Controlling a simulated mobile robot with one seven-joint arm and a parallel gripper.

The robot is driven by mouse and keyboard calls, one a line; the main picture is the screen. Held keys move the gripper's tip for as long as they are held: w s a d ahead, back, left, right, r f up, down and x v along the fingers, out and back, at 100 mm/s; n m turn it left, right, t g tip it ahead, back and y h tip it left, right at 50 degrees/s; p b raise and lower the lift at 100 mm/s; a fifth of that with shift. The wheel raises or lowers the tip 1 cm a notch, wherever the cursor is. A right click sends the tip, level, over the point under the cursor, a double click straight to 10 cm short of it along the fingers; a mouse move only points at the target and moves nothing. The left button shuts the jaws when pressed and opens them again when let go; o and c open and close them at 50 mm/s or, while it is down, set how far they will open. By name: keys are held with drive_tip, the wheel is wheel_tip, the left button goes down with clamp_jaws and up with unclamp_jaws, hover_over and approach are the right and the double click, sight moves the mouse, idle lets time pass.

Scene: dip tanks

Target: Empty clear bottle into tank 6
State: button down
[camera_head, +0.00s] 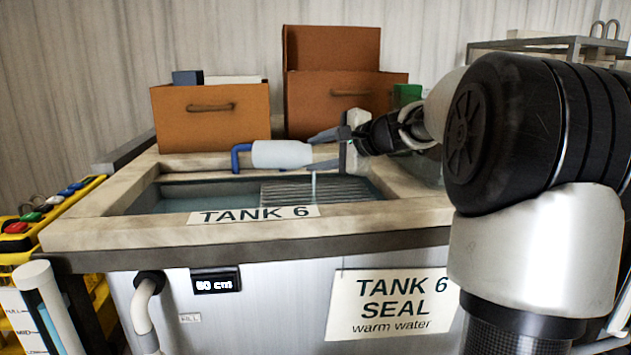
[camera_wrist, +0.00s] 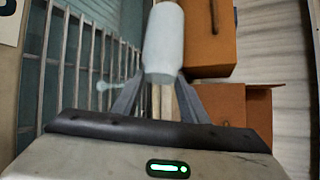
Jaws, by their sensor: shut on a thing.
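The pale, whitish bottle (camera_head: 280,154) lies on its side above the tank opening in the head view, and it also shows in the wrist view (camera_wrist: 164,40). My gripper (camera_head: 313,151) is shut on its right end; the fingers flank that end in the wrist view (camera_wrist: 161,82). A thin pale streak (camera_head: 314,186) hangs below this end, over the slatted grating, and looks like liquid. Tank 6 (camera_head: 120,232) has a broad pale rim, bluish water (camera_head: 180,204) and a TANK 6 label (camera_head: 254,214). The bottle's mouth cannot be made out.
A blue bent pipe (camera_head: 238,157) stands at the bottle's left end. A yellow rack with coloured caps (camera_head: 48,222) is at the left. A display (camera_head: 215,281) reads about 60 cm.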

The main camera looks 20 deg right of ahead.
drive_tip(key=shift+s+d+f+m+t+y, duration=0.1)
drive_tip(key=shift+d+f+m+t+y, duration=0.15)
drive_tip(key=shift+m+t+y, duration=0.25)
drive_tip(key=shift+s+d+f+m+t+y, duration=0.1)
drive_tip(key=shift+d+m+t+y, duration=0.1)
drive_tip(key=shift+m+t+y, duration=0.25)
idle(1.2)
drive_tip(key=shift+s+d+r+m+t+y, duration=0.1)
drive_tip(key=shift+r+m+t+y, duration=0.25)
drive_tip(key=shift+r, duration=0.3)
drive_tip(key=shift+d+r+m+t+y, duration=0.1)
drive_tip(key=shift+r+t, duration=0.3)
drive_tip(key=shift+r, duration=0.25)
drive_tip(key=shift+f+m+t, duration=0.15)
drive_tip(key=shift+m+t, duration=0.15)
drive_tip(key=shift+t, duration=0.1)
idle(0.3)
idle(0.8)
